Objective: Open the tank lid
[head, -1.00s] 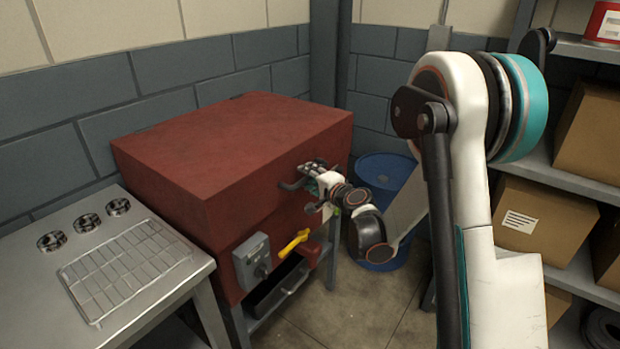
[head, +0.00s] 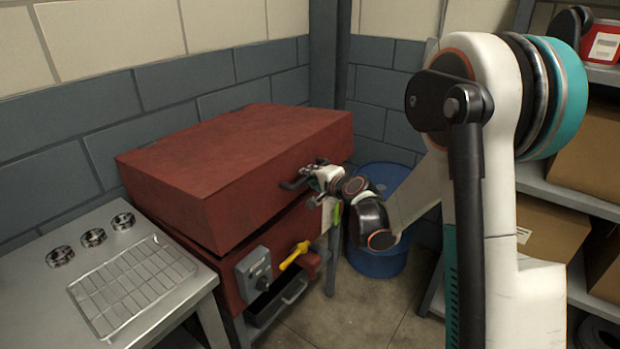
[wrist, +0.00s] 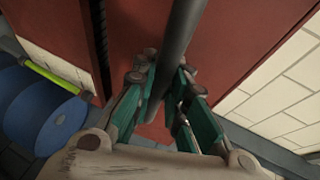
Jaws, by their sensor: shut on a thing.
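The red tank lid (head: 235,150) is the upper box of the red tank (head: 222,285). It stands slightly raised, tilted up at the front, with a dark gap between it and the tank body. A dark bar handle (head: 293,184) sits on its front face. My gripper (head: 322,172) is at this handle. In the wrist view my gripper (wrist: 165,95) has its teal-padded fingers closed on both sides of the dark handle bar (wrist: 180,40). The red lid face (wrist: 225,50) lies behind the bar.
A grey switch box (head: 254,270) and a yellow lever (head: 295,256) are on the tank front, below the lid. A metal table with a wire rack (head: 130,285) stands at left. A blue barrel (head: 385,262) is behind my arm. Shelves with boxes (head: 555,235) stand at right.

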